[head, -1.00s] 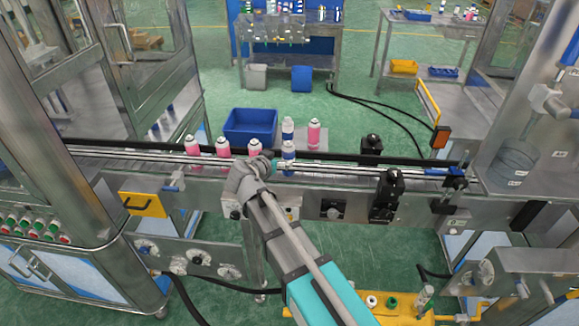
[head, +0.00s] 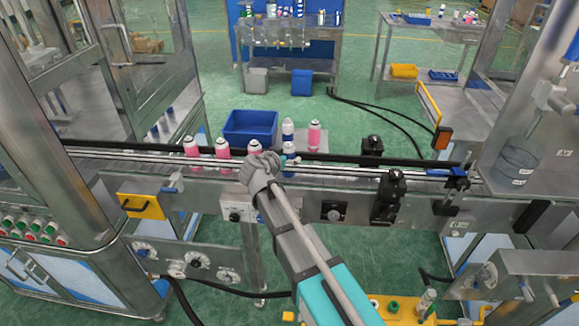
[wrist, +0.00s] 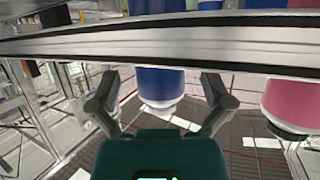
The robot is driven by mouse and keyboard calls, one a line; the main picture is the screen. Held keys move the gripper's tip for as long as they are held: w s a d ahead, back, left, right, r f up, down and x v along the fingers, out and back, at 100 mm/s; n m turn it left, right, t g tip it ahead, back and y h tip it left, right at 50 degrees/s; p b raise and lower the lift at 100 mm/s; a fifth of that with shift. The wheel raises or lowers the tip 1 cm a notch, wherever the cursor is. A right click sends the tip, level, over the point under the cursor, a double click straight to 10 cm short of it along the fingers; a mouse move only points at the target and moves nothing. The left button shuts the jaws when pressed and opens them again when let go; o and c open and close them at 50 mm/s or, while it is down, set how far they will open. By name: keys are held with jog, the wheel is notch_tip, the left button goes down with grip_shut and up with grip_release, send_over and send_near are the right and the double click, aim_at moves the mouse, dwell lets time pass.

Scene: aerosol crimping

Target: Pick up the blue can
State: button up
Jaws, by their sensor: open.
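The blue can (wrist: 157,84) stands on the conveyor behind a metal guide rail. In the wrist view, which appears upside down, its blue body lies between my two finger tips, with its white end lower in the picture. The rail crosses in front of part of it. My gripper (wrist: 160,78) is open, a finger to each side of the can; I cannot tell whether either touches. In the head view my gripper (head: 277,162) is at the conveyor's near edge, partly covering the blue can (head: 290,151).
Pink cans (head: 191,148) stand to the left on the conveyor. A pink can (wrist: 294,102) is close on the right in the wrist view. Behind the line are another blue-and-white can (head: 288,128), a pink can (head: 314,135) and a blue bin (head: 250,125). Black sensor posts (head: 387,195) stand right.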

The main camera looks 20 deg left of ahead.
jog(key=shift+w+f, duration=0.3)
jog(key=shift+w, duration=0.35)
jog(key=shift+d, duration=0.1)
jog(key=c, duration=1.2)
jog(key=shift+r, duration=0.15)
notch_tip(320, 180, up, 10)
jog(key=p, duration=0.9)
jog(key=shift+p, duration=0.4)
